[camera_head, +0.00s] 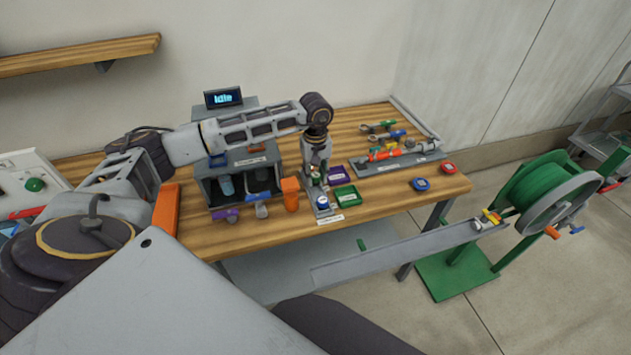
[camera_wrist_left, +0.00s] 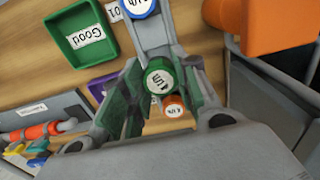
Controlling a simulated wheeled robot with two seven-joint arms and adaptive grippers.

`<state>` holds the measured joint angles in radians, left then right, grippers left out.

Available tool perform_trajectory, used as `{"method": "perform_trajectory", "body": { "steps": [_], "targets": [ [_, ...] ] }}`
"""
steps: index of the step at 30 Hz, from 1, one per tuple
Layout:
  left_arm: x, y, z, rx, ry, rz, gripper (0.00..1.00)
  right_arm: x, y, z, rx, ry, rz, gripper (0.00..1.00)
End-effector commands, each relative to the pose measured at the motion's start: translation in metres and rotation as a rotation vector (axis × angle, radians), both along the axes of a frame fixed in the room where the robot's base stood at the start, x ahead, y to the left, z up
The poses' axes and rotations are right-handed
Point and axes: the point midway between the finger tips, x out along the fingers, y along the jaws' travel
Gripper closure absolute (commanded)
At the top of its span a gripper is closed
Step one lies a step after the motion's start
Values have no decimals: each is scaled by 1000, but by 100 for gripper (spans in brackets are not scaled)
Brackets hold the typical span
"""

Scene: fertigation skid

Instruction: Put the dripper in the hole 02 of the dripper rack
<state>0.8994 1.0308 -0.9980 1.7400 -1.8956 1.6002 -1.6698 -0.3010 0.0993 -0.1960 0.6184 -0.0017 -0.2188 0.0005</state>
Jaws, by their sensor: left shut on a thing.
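My left gripper (camera_head: 317,186) points down over the dripper rack (camera_head: 325,213), a narrow grey strip near the table's front edge. In the left wrist view, the fingers (camera_wrist_left: 160,92) are shut on a green-topped dripper (camera_wrist_left: 159,80) marked with a flow rate. A smaller-looking orange-topped dripper (camera_wrist_left: 174,106) shows just beyond it. A blue-topped dripper (camera_head: 323,202) stands in the front end of the rack; it also shows at the top of the wrist view (camera_wrist_left: 139,6). Hole 02 cannot be made out; the fingers and dripper cover that part. My right gripper is not in view.
A green tray labelled Good (camera_wrist_left: 82,36) and a purple tray (camera_head: 336,173) lie beside the rack. An orange block (camera_head: 290,193) and a grey box unit (camera_head: 204,188) stand to its left. A fittings tray (camera_head: 398,164) lies to the right.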

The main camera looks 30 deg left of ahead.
Motion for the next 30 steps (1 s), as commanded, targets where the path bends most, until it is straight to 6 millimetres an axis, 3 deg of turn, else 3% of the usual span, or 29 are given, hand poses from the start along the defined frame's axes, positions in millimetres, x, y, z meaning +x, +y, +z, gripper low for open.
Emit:
{"method": "perform_trajectory", "body": {
  "steps": [9, 25, 26, 30],
  "targets": [
    [-1, 0, -30, 1, 2, 0, 81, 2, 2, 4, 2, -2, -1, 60],
    [0, 0, -35, 1, 1, 0, 81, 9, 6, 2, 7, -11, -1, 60],
    [0, 0, -35, 1, 1, 0, 67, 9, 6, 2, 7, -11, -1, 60],
    [0, 0, -35, 1, 1, 0, 49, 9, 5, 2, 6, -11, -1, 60]
  ]
}}
